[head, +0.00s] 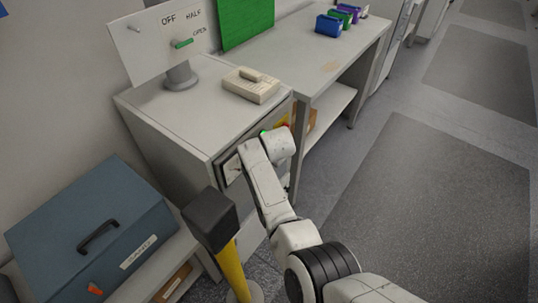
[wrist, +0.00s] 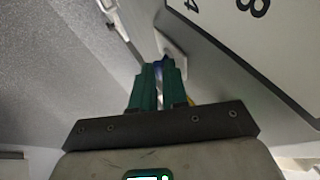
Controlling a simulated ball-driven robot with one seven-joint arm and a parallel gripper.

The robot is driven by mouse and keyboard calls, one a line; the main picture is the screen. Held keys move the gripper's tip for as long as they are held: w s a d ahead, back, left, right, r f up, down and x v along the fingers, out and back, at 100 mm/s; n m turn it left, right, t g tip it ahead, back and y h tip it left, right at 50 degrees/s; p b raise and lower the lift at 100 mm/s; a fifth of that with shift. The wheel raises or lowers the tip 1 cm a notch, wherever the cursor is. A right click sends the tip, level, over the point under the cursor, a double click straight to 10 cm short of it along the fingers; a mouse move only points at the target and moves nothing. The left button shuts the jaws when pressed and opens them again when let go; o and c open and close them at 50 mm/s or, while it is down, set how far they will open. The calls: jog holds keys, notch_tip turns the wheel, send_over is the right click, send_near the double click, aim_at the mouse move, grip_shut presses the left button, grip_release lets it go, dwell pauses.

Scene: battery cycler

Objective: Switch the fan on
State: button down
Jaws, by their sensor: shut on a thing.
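No fan can be made out in either view.
A board (head: 157,40) marked OFF, HALF and OPEN with a green lever (head: 183,43) stands on the cabinet beside a beige device (head: 251,85). A blue case (head: 95,235) and a yellow post with a dark top (head: 238,268) stand left of my arm. Floor at right is clear.

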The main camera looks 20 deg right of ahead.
jog(key=shift+s+f, duration=0.2)
jog(key=shift+f, duration=0.1)
jog(key=c, duration=1.2)
grip_release()
jog(key=shift+w+r, duration=0.1)
jog(key=shift+o, duration=0.2)
jog(key=shift+w+r, duration=0.15)
